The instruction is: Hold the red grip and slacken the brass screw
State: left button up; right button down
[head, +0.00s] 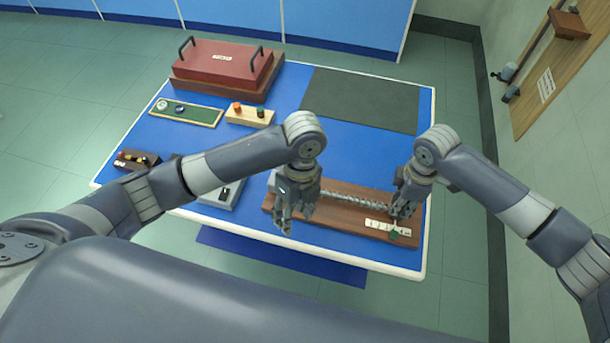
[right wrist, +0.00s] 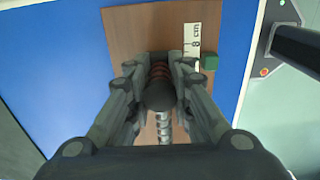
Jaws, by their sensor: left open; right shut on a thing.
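The red grip (right wrist: 160,70) shows as ribbed red-brown rings in the right wrist view, with a dark round knob (right wrist: 160,96) in front of it. My right gripper (head: 394,214) is shut on the red grip at the right end of the wooden board (head: 340,214). A coiled metal spring (head: 357,197) runs along the board from there to the left. My left gripper (head: 293,222) is open above the left end of the board and hides part of it. I cannot make out the brass screw in either view.
A white scale (right wrist: 191,40) and a green block (right wrist: 209,62) lie beside the grip. A red case (head: 222,62), a green tray (head: 185,113), a wooden block with knobs (head: 246,118) and a dark mat (head: 362,98) share the blue table. The table's middle is clear.

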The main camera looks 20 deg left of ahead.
pick_arm(q)
jog(key=w+r+m+t, duration=0.2)
jog(key=w+r, duration=0.8)
jog(key=w, duration=0.1)
jog(key=shift+h, duration=0.3)
jog(key=f, duration=1.1)
jog(key=shift+a+f, duration=0.2)
jog(key=shift+f, duration=0.1)
jog(key=c, duration=1.1)
